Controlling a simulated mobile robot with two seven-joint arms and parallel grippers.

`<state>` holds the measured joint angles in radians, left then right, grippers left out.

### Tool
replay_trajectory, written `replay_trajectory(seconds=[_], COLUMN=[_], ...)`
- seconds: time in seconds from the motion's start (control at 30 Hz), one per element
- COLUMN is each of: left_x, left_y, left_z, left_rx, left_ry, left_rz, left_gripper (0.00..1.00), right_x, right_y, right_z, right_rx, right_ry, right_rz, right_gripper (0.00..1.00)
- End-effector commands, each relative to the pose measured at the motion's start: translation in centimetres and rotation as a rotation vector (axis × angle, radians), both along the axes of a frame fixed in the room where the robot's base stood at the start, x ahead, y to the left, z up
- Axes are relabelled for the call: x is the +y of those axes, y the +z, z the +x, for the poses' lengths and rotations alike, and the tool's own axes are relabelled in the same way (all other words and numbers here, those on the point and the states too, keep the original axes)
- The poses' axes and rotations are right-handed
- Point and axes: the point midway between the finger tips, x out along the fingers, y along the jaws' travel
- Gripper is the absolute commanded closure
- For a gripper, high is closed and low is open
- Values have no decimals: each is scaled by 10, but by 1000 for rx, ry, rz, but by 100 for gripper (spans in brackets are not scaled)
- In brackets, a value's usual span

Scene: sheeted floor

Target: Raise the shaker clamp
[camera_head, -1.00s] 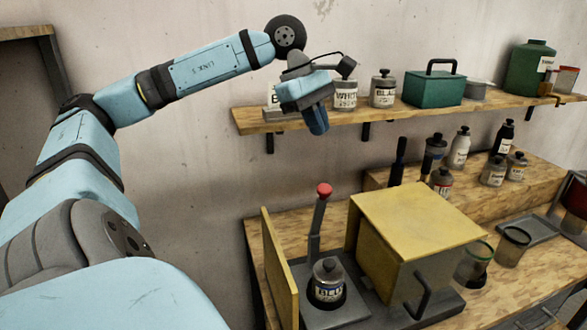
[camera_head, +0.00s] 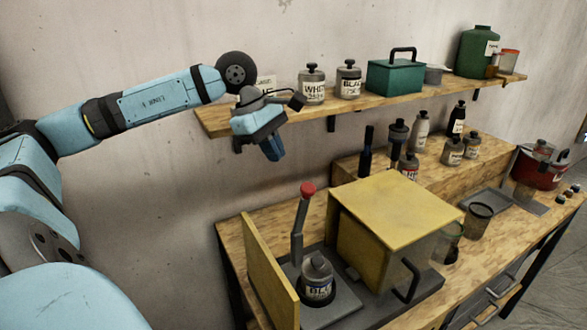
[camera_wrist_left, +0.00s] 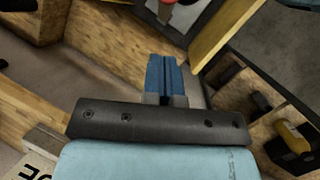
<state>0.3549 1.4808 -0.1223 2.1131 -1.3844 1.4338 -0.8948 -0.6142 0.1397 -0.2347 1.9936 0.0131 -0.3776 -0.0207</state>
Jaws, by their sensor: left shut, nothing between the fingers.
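The shaker is a yellow box (camera_head: 400,215) on a dark base on the workbench. A grey clamp lever with a red knob (camera_head: 308,190) stands nearly upright to the left of the box. The fingers also show in the left wrist view (camera_wrist_left: 165,75), with part of the red knob at the top edge. My right gripper is out of view.
A wall shelf (camera_head: 375,98) behind my left gripper holds white and black cans, a green toolbox (camera_head: 395,74) and a green jug (camera_head: 478,52). Several bottles stand on the raised bench step. Glass jars (camera_head: 477,220) and a red pot (camera_head: 540,167) are at the right.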

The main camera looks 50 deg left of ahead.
Motion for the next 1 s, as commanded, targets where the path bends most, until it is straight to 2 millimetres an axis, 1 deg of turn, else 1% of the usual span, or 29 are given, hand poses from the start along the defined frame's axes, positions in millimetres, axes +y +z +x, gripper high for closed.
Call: replay_trajectory(seconds=[0.03,0.1,0.13,0.17,0.3,0.43,0.6,1.0], left_x=[-5,-10,-12,-17,-31,-40,-44,-44], left_y=[-8,-22,-26,-25,-31,-38,-41,-42], left_z=[2,6,7,8,12,14,15,15], left_rx=[3,2,1,-2,-2,-1,0,-2], left_ry=[-3,-3,-4,-4,-3,-2,0,0], left_rz=[-4,-4,-4,-5,-4,-2,0,3], left_gripper=[100,100,100,100,100,100,100,100], right_x=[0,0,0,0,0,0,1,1], right_y=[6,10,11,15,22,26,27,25], right_z=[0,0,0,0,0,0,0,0], right_rx=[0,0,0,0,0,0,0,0], right_ry=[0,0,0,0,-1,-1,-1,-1], right_rz=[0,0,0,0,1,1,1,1], right_gripper=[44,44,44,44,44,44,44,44])
